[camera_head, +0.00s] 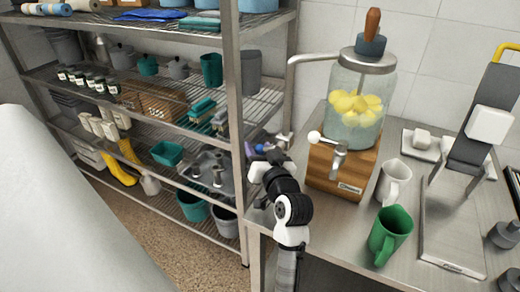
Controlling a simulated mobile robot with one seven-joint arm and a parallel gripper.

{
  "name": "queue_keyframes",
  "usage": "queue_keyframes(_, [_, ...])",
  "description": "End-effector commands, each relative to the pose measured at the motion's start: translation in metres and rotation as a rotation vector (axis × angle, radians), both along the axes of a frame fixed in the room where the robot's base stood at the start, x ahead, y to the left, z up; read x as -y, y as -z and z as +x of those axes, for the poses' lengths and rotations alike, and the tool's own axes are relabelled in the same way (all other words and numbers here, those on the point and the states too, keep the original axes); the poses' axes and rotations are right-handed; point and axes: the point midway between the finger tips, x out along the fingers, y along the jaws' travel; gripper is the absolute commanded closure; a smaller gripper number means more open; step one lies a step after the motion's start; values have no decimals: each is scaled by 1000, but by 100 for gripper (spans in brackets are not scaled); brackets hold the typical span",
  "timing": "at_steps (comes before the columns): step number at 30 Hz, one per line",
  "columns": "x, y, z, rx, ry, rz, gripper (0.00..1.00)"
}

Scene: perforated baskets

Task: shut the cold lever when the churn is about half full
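A glass jar (352,120), which looks like the churn, stands on a wooden base (340,172) on the metal counter. It holds yellow pieces in a pale, cloudy content; I cannot make out a clear liquid level. A wooden handle (373,22) rises from its lid. A bent grey pipe (289,85) reaches over to the lid from the left. A metal tap with a white-knobbed lever (315,137) is on the base's front. I cannot tell which lever is the cold one. My gripper (268,165) is left of the base, by the pipe's foot; its fingers are unclear.
A white mug (392,182) and a green mug (390,236) stand right of the base. A metal stand (466,155) is farther right. A steel shelf rack (240,130) with baskets and pots rises close on my gripper's left.

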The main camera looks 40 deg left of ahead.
Motion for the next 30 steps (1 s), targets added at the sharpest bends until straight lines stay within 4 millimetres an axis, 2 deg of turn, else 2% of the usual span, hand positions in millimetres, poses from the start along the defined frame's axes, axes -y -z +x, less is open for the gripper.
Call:
queue_keyframes(2, [0,0,0,0,0,0,68])
queue_keyframes(9, [0,0,0,0,0,0,100])
queue_keyframes(18, [0,2,0,-7,1,36,100])
queue_keyframes(23, [-3,-3,0,-35,3,165,100])
queue_keyframes(30, [-5,-20,-1,-89,1,386,100])
